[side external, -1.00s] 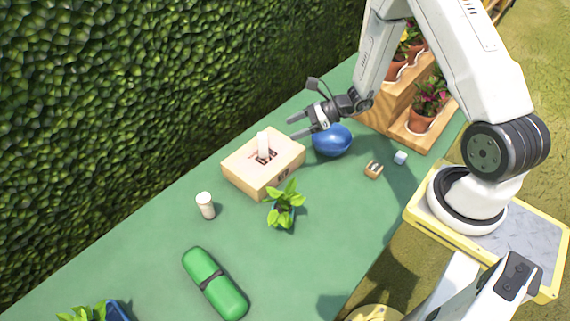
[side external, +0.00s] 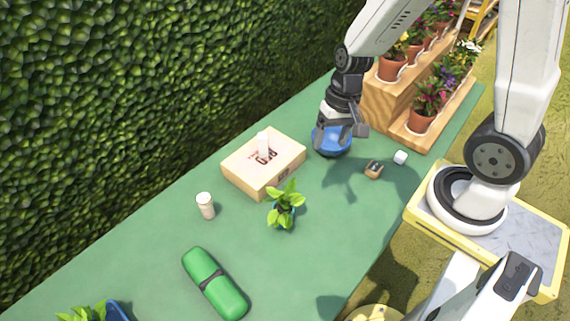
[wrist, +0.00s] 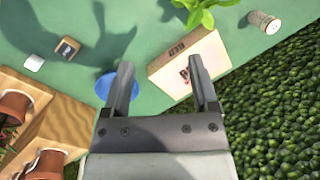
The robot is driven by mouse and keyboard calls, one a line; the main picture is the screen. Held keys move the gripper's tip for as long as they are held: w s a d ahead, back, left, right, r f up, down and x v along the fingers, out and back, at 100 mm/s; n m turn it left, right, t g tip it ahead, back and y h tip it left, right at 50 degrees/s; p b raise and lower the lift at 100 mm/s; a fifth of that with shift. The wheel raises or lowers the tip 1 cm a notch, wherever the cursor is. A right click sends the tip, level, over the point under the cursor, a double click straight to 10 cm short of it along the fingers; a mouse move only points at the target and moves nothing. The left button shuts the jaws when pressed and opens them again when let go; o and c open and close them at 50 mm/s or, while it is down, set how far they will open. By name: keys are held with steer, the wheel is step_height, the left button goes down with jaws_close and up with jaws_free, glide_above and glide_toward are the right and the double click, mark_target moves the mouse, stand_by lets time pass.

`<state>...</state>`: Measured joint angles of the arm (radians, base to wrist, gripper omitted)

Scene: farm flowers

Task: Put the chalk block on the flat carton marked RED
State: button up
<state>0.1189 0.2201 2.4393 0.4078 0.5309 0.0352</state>
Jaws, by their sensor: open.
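The carton also shows in the wrist view (wrist: 163,72), where I cannot make out the chalk block beside my right finger. My gripper (side external: 343,130) is open and empty, pointing down over the blue round object (side external: 329,143), to the right of the carton and apart from it. In the wrist view my gripper (wrist: 160,63) has its fingers spread wide.
A small wooden block with dark inserts (side external: 373,169) and a white cube (side external: 400,157) lie right of the carton. A leafy plant (side external: 284,205), a pale cylinder (side external: 206,205) and a green case (side external: 214,283) are nearer. Flower shelves (side external: 398,108) stand at the right.

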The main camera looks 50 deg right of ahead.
step_height(320, 180, up, 4)
steer(key=n, duration=0.2)
steer(key=n+t+h, duration=0.1)
steer(key=n, duration=0.1)
steer(key=n+t+h, duration=0.1)
steer(key=shift+d+f+n, duration=0.1)
steer(key=shift+f+n, duration=0.15)
steer(key=shift+n, duration=0.15)
